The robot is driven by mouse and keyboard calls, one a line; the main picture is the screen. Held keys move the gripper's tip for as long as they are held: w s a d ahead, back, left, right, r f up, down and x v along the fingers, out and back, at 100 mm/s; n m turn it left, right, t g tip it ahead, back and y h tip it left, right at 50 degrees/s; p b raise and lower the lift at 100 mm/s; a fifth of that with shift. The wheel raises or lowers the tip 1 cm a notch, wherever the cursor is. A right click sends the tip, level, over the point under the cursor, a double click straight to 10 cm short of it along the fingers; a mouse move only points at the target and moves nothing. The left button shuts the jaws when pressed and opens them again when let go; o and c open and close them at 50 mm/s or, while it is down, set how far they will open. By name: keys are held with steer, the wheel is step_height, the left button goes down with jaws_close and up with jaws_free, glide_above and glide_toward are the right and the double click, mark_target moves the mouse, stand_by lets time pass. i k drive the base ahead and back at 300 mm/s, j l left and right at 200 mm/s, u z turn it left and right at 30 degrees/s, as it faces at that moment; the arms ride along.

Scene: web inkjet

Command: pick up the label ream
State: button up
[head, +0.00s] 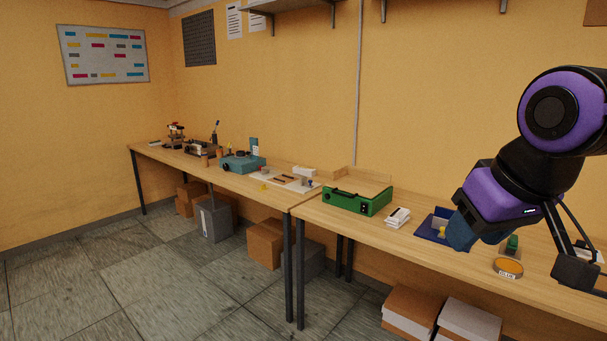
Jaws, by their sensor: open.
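A small stack of white packs (398,216) with dark markings lies on the near bench, just right of the green case. It may be the label ream, but its print is too small to read. My arm comes in from the right. The dark end part of my gripper (577,271) shows at the lower right, above the bench front and well right of the white stack. My gripper is open, with nothing visible in it. Its fingertips are not clearly shown.
A green case (357,198), a blue tray (434,229), an orange glue tin (508,267) and a green-topped item (513,243) stand on the near bench (450,262). Farther left are a teal machine (243,163) and another white pack (304,171). Cartons (265,242) sit below.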

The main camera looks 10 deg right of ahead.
mark_target(310, 173)
steer(key=i+j+u, duration=0.25)
steer(key=i, duration=0.15)
steer(key=i+j+u, duration=0.2)
steer(key=i, duration=0.2)
steer(key=i+u, duration=0.45)
steer(key=i, duration=1.35)
steer(key=i+j+z, duration=0.15)
steer(key=i, duration=1.25)
steer(key=i+l+z, duration=0.1)
steer(key=i+z, duration=0.15)
steer(key=z, duration=0.2)
steer(key=i+z, duration=0.3)
steer(key=z, duration=0.15)
steer(key=i+j+z, duration=0.1)
steer(key=i+z, duration=0.15)
steer(key=z, duration=0.25)
steer(key=i+z, duration=0.45)
steer(key=z, duration=0.15)
